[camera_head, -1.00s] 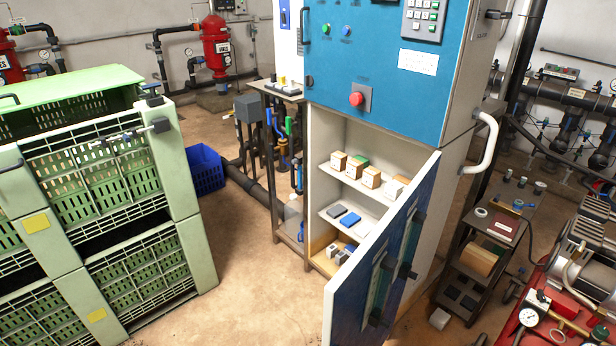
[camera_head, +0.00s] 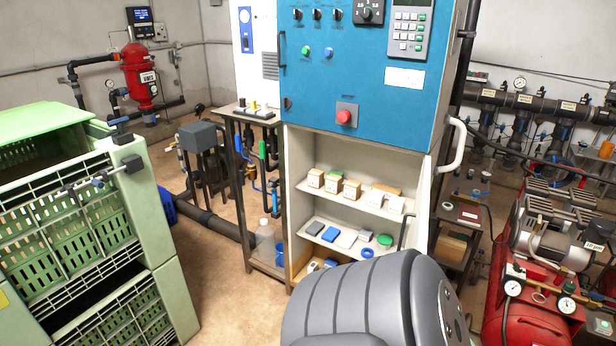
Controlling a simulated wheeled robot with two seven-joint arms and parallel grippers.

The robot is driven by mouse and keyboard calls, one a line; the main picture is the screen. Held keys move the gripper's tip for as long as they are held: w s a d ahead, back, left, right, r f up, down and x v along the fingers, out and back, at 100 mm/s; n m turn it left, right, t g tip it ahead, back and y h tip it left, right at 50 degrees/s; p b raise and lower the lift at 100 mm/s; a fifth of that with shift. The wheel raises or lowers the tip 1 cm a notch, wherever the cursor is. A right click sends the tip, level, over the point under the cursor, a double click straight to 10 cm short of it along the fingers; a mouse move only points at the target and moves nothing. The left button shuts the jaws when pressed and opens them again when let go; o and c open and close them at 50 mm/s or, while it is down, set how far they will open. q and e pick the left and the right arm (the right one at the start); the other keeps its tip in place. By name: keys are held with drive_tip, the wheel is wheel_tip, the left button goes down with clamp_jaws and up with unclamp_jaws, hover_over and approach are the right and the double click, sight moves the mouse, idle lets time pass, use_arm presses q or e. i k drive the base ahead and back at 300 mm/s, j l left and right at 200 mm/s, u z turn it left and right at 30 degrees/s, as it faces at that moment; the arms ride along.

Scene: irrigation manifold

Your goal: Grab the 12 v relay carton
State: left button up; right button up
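Several small cartons stand on the upper shelf (camera_head: 360,205) of the open lower cabinet. From left to right there is a carton (camera_head: 315,178) at the left end, one with green behind it (camera_head: 333,183), a third (camera_head: 351,190), and a wider tan and white group (camera_head: 388,198) at the right. Their labels are too small to read, so I cannot tell which is the 12 V relay carton. Neither gripper is in view. A large grey rounded part, apparently my own arm, covers the bottom middle and hides the lower right of the cabinet.
The lower shelf holds grey, blue and white items and a green round one (camera_head: 384,240). The blue control panel (camera_head: 365,80) is above. A green crate stack (camera_head: 75,230) stands left, a side rack (camera_head: 262,190) beside the cabinet, and a red compressor (camera_head: 530,305) at right.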

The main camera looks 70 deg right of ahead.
sight(352, 189)
drive_tip(key=i+j+z, duration=0.2)
drive_tip(key=i, duration=0.15)
drive_tip(key=i+z, duration=0.4)
drive_tip(key=z, duration=0.3)
drive_tip(key=i+z, duration=0.2)
drive_tip(key=z, duration=0.25)
drive_tip(key=i+j+z, duration=0.15)
drive_tip(key=z, duration=0.35)
drive_tip(key=i+j+z, duration=0.15)
drive_tip(key=z, duration=0.3)
